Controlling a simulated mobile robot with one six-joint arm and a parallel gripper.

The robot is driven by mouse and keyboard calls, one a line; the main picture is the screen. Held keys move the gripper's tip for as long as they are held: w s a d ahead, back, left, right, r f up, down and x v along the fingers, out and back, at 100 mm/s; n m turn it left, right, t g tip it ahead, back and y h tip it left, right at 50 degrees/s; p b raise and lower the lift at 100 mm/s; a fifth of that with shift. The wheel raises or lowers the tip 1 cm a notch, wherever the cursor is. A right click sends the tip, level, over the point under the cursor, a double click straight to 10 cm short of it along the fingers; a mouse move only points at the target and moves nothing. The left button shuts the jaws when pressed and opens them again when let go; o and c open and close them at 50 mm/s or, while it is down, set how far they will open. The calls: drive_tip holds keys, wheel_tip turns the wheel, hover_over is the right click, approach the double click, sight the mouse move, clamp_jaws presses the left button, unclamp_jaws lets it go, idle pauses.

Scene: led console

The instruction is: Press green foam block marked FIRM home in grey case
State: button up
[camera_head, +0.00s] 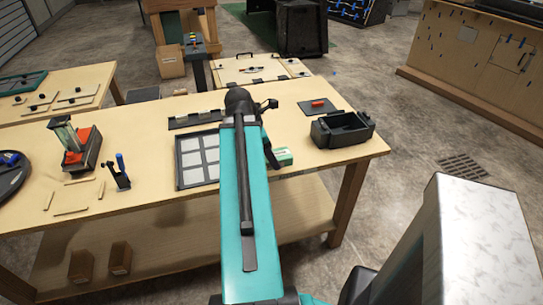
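A small green block (283,156) with a pale front side shows just right of my arm, near the table's front edge. Any marking on it is too small to read. My gripper (272,160) is a dark shape partly hidden by my arm, right at the left end of the green block. I cannot tell whether its fingers are open or shut, or whether they touch the block. A dark grey case (343,130), open at the top, stands upright at the table's right end, apart from the block and to its right. Its inside is dark.
A dark mat with a red piece (318,105) lies behind the case. A framed tray of pale squares (198,157) and a dark strip holder (195,119) lie left of my arm. A red-and-grey device (81,148) stands further left.

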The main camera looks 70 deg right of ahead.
drive_tip(key=shift+n, duration=0.4)
drive_tip(key=w+a, duration=0.2)
drive_tip(key=w, duration=0.3)
drive_tip(key=w+a, duration=0.2)
drive_tip(key=w, duration=0.4)
drive_tip(key=w+a, duration=0.2)
drive_tip(key=w, duration=0.3)
drive_tip(key=shift+w+a+r, duration=0.1)
drive_tip(key=shift+w+a, duration=0.1)
drive_tip(key=shift+a, duration=0.15)
drive_tip(key=shift+n+t, duration=0.3)
drive_tip(key=shift+n, duration=0.1)
drive_tip(key=w+a, duration=0.3)
drive_tip(key=w, duration=0.1)
drive_tip(key=w+a, duration=0.4)
drive_tip(key=w, duration=0.1)
drive_tip(key=w+a, duration=0.4)
drive_tip(key=shift+w+a+r, duration=0.15)
drive_tip(key=shift+a+r, duration=0.05)
drive_tip(key=w+a, duration=0.4)
drive_tip(key=a, duration=0.7)
drive_tip(key=w+a+n, duration=0.1)
drive_tip(key=w+a, duration=0.4)
drive_tip(key=a, duration=0.6)
drive_tip(key=w+a+r, duration=0.1)
drive_tip(key=w+a, duration=0.4)
drive_tip(key=a, duration=0.6)
drive_tip(key=shift+a+h, duration=0.2)
drive_tip(key=shift+h, duration=0.2)
drive_tip(key=shift+s, duration=0.1)
